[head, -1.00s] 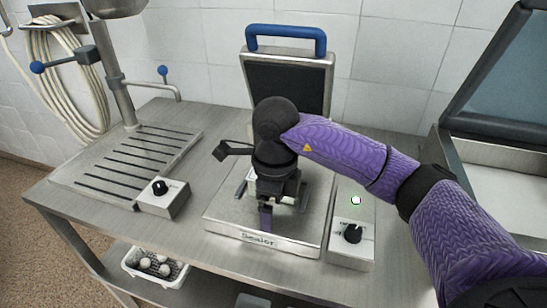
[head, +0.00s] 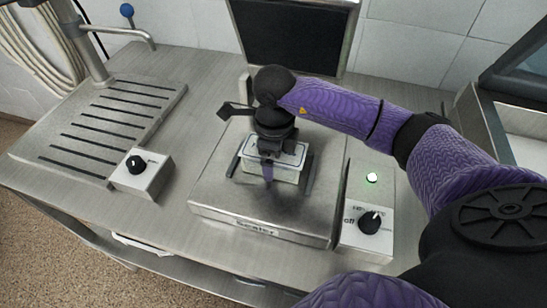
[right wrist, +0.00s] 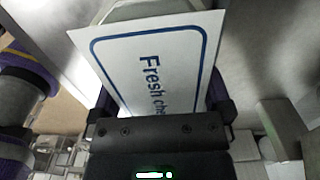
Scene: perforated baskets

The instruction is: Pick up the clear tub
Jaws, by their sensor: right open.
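The clear tub (head: 286,174) sits on the metal bed of the sealer, in the middle of the head view. Its pale top carries a blue border. In the right wrist view the white top (right wrist: 150,65) fills the middle, with blue "Fresh che..." lettering; the rest of the word is hidden by the gripper. My right gripper (head: 269,168) is directly over the tub, pointing down, and hides part of it. It is open, with one finger at each side of the tub in the wrist view. I cannot tell whether the fingers touch it. My left gripper is not in view.
The sealer (head: 225,190) has a raised dark lid (head: 295,35) behind the tub. A control box with a black knob (head: 370,222) and a lit green lamp stands at its right. A slotted drain plate (head: 110,115) and another knob box (head: 140,175) are at left.

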